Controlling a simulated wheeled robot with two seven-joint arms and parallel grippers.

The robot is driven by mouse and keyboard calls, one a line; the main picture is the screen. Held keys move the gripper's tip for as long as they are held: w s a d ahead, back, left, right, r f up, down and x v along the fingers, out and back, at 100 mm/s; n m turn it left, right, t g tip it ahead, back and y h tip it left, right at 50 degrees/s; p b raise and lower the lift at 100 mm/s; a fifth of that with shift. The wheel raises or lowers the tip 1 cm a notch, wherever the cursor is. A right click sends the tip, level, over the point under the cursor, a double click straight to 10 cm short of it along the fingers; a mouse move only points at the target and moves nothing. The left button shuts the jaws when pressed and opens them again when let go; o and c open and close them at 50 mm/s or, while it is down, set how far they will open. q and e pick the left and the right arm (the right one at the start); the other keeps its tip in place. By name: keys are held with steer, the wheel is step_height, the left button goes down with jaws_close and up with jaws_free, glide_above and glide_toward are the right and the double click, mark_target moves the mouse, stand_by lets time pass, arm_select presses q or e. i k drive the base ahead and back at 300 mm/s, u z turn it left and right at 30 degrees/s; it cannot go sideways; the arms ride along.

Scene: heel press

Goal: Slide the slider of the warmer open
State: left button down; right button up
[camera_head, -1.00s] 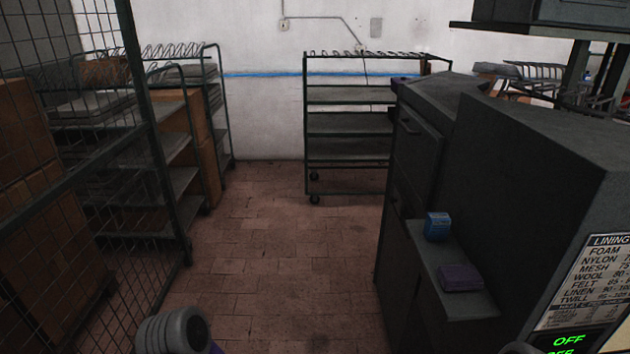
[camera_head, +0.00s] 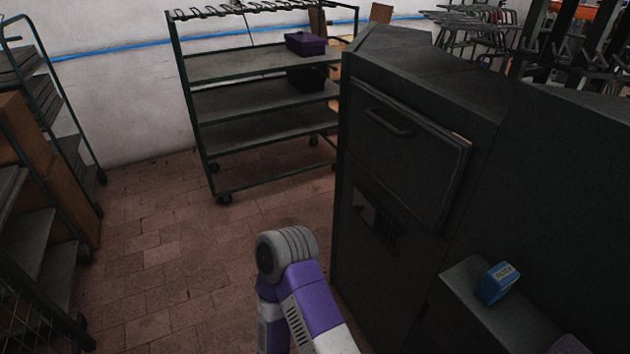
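The warmer (camera_head: 400,90) is a dark grey cabinet right of centre. Its front has a closed-looking hinged or drop door (camera_head: 405,155) with a bar handle (camera_head: 387,122). Below the door is a small vent with a plate (camera_head: 364,205), probably the slider, and dark slots on its right. It is too dark and small to tell how far the slider is open. My purple and white arm rises at the bottom centre, its grey rounded joint left of the warmer. Neither gripper shows, and nothing of mine visibly touches the slider.
A side shelf (camera_head: 475,305) bears a blue box (camera_head: 497,283) at lower right. A green-framed rack (camera_head: 260,120) holding purple and black bins stands behind the warmer, with more shelving (camera_head: 50,150) at left. Tiled floor (camera_head: 160,260) is free between them.

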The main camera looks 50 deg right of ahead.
mark_target(361, 206)
steer(key=z, duration=0.7)
steer(key=i, duration=1.15)
steer(key=z, duration=1.6)
steer(key=i, duration=0.3)
steer(key=z, duration=0.2)
